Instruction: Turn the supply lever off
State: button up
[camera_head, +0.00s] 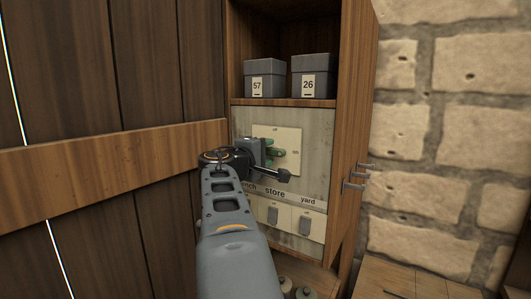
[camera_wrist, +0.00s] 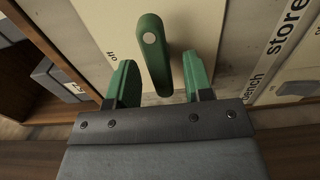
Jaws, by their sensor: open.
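The supply lever (camera_wrist: 156,65) is a green rounded bar with a pale dot, mounted on a cream plate (camera_head: 291,137). The plate reads "off" at the top and "on" at the right in the head view. The lever lies roughly sideways, toward the "on" side. My gripper (camera_wrist: 159,78) is open, with one green finger on each side of the lever. Gaps show between the lever and both fingers in the wrist view. In the head view my gripper (camera_head: 271,156) partly covers the lever, so its exact contact there is hidden.
Below the plate is a strip marked "store" and "yard", with small switches (camera_head: 305,223). Two grey boxes marked 57 (camera_head: 265,78) and 26 (camera_head: 312,78) stand on the shelf above. A wooden cabinet side with metal pegs (camera_head: 354,183) is on the right; a plank door (camera_head: 100,160) is on the left.

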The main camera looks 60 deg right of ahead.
jog(key=shift+c, duration=0.2)
grip_shut()
jog(key=shift+n, duration=0.3)
jog(key=n+p, duration=0.2)
jog(key=n, duration=1.1)
jog(key=shift+s+f+p, duration=0.1)
jog(key=shift+s+p, duration=0.05)
jog(key=shift+p, duration=0.25)
jog(key=shift+f+n+p, duration=0.1)
jog(key=shift+n+p, duration=0.8)
jog(key=shift+n, duration=1.3)
